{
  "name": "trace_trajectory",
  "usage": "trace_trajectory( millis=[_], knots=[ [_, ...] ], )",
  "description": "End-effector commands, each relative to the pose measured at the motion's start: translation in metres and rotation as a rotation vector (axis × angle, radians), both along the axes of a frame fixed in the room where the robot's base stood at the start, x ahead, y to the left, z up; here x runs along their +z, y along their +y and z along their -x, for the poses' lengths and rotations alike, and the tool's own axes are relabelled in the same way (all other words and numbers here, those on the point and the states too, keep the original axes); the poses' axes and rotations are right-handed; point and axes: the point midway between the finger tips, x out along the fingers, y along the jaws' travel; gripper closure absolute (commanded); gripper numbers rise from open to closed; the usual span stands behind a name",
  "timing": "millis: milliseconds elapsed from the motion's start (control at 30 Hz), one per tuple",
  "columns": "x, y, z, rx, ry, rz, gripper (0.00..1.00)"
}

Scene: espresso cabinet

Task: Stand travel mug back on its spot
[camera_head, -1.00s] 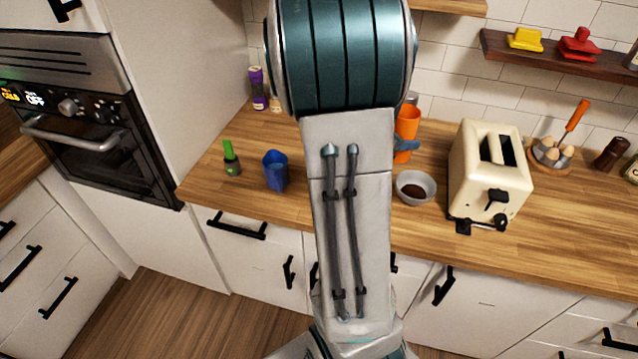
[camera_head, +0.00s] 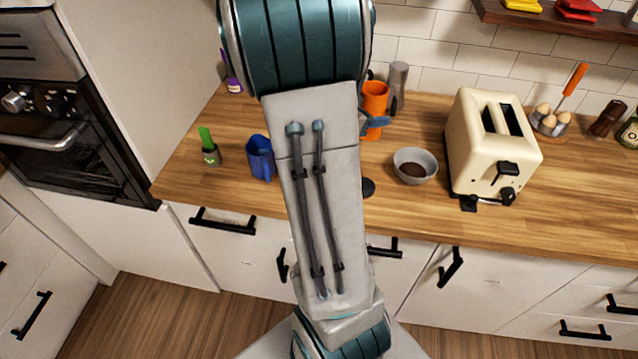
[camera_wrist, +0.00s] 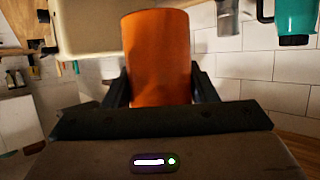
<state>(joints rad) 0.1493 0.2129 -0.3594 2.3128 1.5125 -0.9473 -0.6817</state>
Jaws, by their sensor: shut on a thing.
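The orange travel mug (camera_head: 375,97) is at the back of the counter, left of the toaster, partly hidden by my arm. In the wrist view, the orange mug (camera_wrist: 157,55) sits between the two dark fingers of my gripper (camera_wrist: 157,88), which is shut on it. In the head view, a bit of my gripper (camera_head: 374,122) shows at the mug's lower part. I cannot tell whether the mug's base touches the counter. A dark round thing (camera_head: 368,187) lies near the counter's front edge, partly behind my arm.
A grey cylinder (camera_head: 398,82) stands just right of the mug by the tiled wall. A grey bowl with dark contents (camera_head: 415,166) and a cream toaster (camera_head: 490,145) are to the right. A blue jug (camera_head: 261,158) and a green-topped item (camera_head: 208,148) are to the left.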

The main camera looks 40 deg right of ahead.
Motion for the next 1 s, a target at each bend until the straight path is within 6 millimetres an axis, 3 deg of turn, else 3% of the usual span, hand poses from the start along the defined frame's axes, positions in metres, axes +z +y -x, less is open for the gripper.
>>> trace_trajectory(
  millis=[33, 167, 433, 800, 1000],
  knots=[
    [-0.015, -0.001, 0.001, -0.003, -0.001, 0.001, 0.78],
    [-0.035, -0.001, 0.002, -0.005, -0.001, 0.001, 0.78],
    [-0.05, 0.004, -0.003, -0.001, 0.002, 0.0, 0.78],
    [-0.095, 0.064, -0.053, 0.002, 0.005, 0.001, 0.78],
    [-0.111, 0.085, -0.07, -0.003, 0.0, 0.001, 0.78]
  ],
)
